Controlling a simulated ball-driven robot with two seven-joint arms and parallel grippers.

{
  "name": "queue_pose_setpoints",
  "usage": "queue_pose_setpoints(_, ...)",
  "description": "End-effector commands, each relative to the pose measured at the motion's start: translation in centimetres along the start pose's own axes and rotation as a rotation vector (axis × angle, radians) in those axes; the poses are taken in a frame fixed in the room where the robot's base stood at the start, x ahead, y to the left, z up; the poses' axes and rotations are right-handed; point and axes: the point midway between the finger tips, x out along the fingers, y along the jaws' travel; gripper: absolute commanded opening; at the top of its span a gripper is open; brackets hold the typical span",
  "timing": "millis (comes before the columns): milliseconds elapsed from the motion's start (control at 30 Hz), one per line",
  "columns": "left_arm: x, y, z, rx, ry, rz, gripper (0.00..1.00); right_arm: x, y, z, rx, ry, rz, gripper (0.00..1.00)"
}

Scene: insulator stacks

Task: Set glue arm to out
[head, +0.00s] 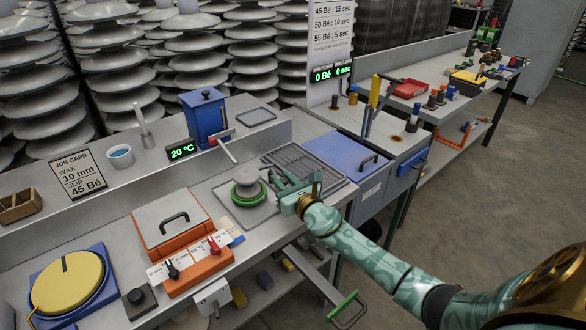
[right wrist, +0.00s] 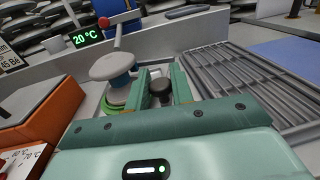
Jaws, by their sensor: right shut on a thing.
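A blue box (head: 205,118) with a black knob on top stands at the back of the bench. A thin pale arm (head: 228,152) runs from a red piece at its foot toward the grey insulator stack (head: 246,181). That stack (right wrist: 118,68) sits over a green ring on a grey plate. In the right wrist view the arm (right wrist: 117,37) reaches over the stack. My right gripper (head: 278,186) is beside the stack, on its right. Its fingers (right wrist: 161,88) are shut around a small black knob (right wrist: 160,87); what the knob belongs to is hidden. My left gripper is out of view.
A slatted grey tray (head: 295,158) lies just behind my right gripper. An orange box (head: 170,222) with a lid and a control block with red and black levers (head: 200,270) stand left. A green-handled frame (head: 345,308) sticks out below. A blue lid (head: 345,150) is farther right.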

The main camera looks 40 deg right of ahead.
Motion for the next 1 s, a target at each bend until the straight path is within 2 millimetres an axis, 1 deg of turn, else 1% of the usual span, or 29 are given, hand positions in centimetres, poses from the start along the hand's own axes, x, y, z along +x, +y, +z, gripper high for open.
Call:
queue_pose_setpoints(33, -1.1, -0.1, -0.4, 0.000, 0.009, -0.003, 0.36, 0.1, 0.6, 0.8, 0.004, -0.004, -0.031, 0.00)
queue_pose_setpoints(233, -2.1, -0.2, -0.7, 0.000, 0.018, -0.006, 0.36, 0.5, 1.8, 0.4, 0.002, -0.003, -0.160, 0.00)
queue_pose_setpoints(400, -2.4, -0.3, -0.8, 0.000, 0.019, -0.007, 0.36, 0.7, 2.4, 0.1, 0.001, -0.003, -0.238, 0.00)
queue_pose_setpoints(600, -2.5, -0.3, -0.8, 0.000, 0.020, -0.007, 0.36, 0.9, 2.7, 0.0, -0.002, -0.002, -0.286, 0.00)
queue_pose_setpoints(1000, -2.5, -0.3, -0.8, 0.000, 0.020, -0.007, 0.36, 0.9, 2.8, 0.0, -0.001, -0.003, -0.295, 0.00)
